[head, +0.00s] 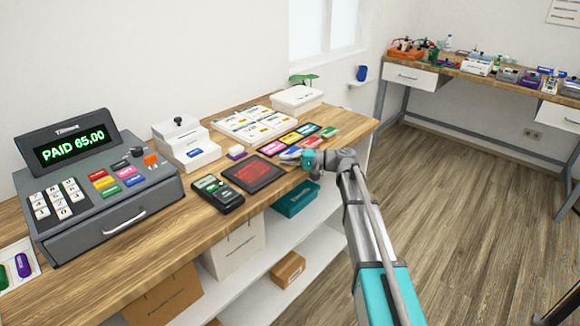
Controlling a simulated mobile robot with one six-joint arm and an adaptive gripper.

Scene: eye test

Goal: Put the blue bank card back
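A dark card tray (257,151) lies on the wooden counter, with several coloured cards in it, among them pink, red and teal ones. My gripper (288,156) is low over the counter at the near edge of this tray, seen from behind and small. A bluish patch shows at its fingertips, but I cannot tell whether it is the blue bank card or part of the gripper. Whether the fingers are open or shut is not clear. A black card terminal (229,198) lies to the left of the gripper.
A dark mat with red writing (253,173) lies between terminal and gripper. The till (105,190) reads "PAID 65.00". A white tray of labelled boxes (226,137) and a lidded white box (297,99) stand behind. Open floor lies to the right.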

